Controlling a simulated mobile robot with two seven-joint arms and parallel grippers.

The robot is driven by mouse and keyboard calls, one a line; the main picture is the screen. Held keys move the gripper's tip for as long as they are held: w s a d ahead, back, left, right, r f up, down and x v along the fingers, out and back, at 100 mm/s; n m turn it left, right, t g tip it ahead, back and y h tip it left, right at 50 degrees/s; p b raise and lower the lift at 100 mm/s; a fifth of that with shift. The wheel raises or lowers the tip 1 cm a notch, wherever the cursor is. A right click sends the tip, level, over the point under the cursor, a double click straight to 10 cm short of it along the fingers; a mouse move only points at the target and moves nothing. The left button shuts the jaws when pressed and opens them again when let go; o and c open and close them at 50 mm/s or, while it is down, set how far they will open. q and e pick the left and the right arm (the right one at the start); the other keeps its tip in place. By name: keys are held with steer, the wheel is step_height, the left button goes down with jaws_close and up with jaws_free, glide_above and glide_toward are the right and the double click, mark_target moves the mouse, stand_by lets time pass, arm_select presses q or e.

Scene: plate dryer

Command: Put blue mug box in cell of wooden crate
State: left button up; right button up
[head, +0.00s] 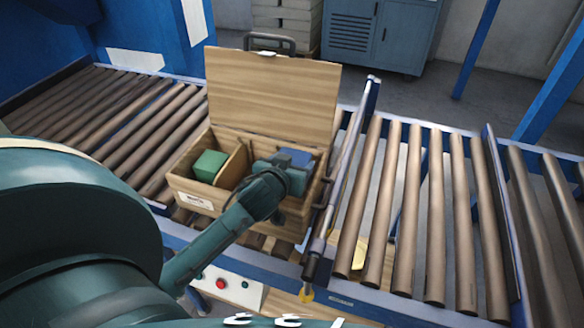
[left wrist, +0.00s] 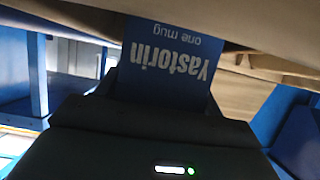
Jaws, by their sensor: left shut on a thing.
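The wooden crate (head: 182,187) stands on the roller conveyor with its lid (head: 270,95) raised at the back. A divider splits it, and a green box (head: 209,165) sits in its left cell. The blue mug box (head: 296,156) is at the right cell, partly hidden by my left gripper (head: 277,168), which is shut on it. I cannot tell whether the box touches the cell floor. In the left wrist view, the blue mug box (left wrist: 172,62) shows upside-down lettering, with the dark gripper body (left wrist: 150,130) below it. My right gripper is not in view.
Rollers (head: 420,215) run to the right beyond a metal side rail (head: 345,180), and more lie at the left. A red button panel (head: 228,287) is on the conveyor's front. A grey-blue cabinet (head: 378,33) stands behind.

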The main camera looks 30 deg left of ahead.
arm_select(q)
steer(key=shift+f, duration=0.65)
steer(key=shift+f, duration=0.45)
